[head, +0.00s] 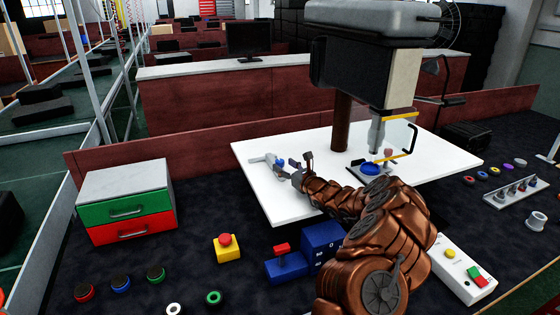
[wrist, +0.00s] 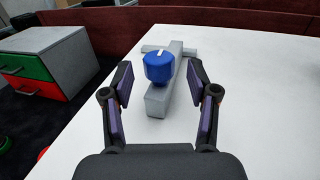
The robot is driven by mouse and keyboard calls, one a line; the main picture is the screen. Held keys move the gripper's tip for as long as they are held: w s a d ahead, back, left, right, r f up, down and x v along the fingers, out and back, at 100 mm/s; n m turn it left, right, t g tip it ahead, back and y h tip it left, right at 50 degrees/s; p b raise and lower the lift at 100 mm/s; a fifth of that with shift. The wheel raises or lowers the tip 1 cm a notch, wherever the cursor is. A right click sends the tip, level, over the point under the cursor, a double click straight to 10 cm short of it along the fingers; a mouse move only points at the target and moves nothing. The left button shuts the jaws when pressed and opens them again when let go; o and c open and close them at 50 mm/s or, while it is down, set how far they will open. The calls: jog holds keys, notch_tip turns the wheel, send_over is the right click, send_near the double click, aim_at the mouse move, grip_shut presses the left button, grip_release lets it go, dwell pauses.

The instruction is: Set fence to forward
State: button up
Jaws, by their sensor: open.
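The fence looks to be the grey T-shaped bar (wrist: 160,101) on the white table; it also shows in the head view (head: 262,158). Its long arm points toward my gripper and its crosspiece lies at the far end. A blue knob (wrist: 159,70) with a white mark on top sits on the bar. My gripper (wrist: 160,76) is open and empty, with one finger on each side of the knob in the picture and visible gaps on both sides. In the head view my gripper (head: 293,168) is low over the table, close to the bar.
The white table (head: 270,204) carries a large machine (head: 360,62) with a yellow-edged guard. A drawer unit (head: 125,180) with green and red fronts stands at left. A yellow box with a red button (head: 227,248) and a blue switch box (head: 288,267) stand in front of the table.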

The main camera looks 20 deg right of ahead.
jog(key=shift+p+x, duration=0.5)
jog(key=shift+x, duration=1.25)
jog(key=shift+c, duration=0.2)
jog(key=shift+r, duration=0.1)
grip_shut()
